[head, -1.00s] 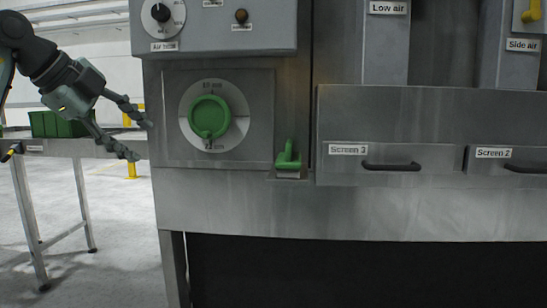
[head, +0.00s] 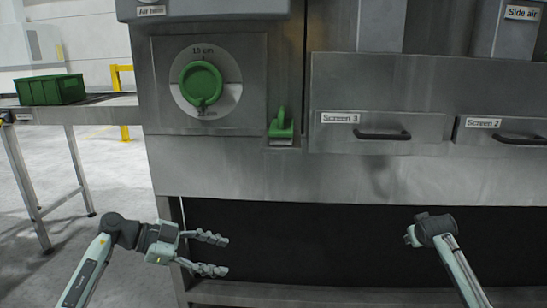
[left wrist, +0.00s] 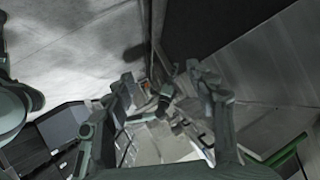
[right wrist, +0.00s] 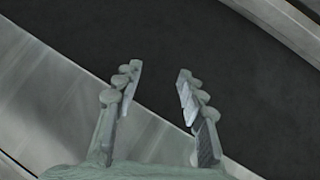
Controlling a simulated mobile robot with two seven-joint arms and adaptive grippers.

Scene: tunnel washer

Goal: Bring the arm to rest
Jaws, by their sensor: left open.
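My left gripper (head: 226,255) is low in front of the dark lower panel of the washer, fingers spread and pointing right, with nothing between them. Its spread fingers also show in the left wrist view (left wrist: 160,76). My right arm comes in from the lower right of the head view, its wrist in front of the same dark panel; its fingers are hidden there. In the right wrist view my right gripper (right wrist: 158,72) has its two fingers apart and empty, against metal and a dark surface.
The washer's steel front carries a green round dial (head: 200,84), a green lever (head: 281,126) and drawers labelled Screen 3 (head: 378,134) and Screen 2 (head: 505,134). A green crate (head: 50,90) stands on a metal table (head: 75,114) at the left. Floor is clear at the lower left.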

